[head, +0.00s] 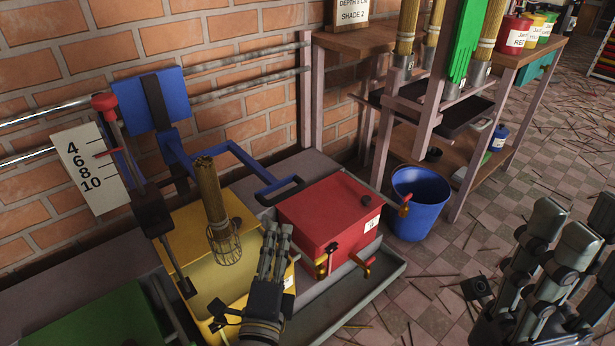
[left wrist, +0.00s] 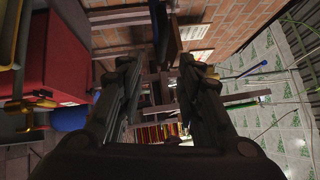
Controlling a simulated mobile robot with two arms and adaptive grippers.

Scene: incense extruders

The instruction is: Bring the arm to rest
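My left gripper (head: 278,234) is in the lower middle of the head view, in front of the yellow box and near the red box, fingers pointing up. In the left wrist view (left wrist: 160,75) its two fingers stand apart with nothing gripped between them. My right gripper (head: 567,225) is at the lower right of the head view, partly cut off by the frame. Its fingers are spread and hold nothing visible.
A yellow box (head: 186,225) with a bundle of sticks (head: 209,195) and a red box (head: 330,222) with brass taps stand near the left arm. A blue bucket (head: 418,205) is on the tiled floor beside a wooden shelf (head: 350,38). Loose sticks litter the floor.

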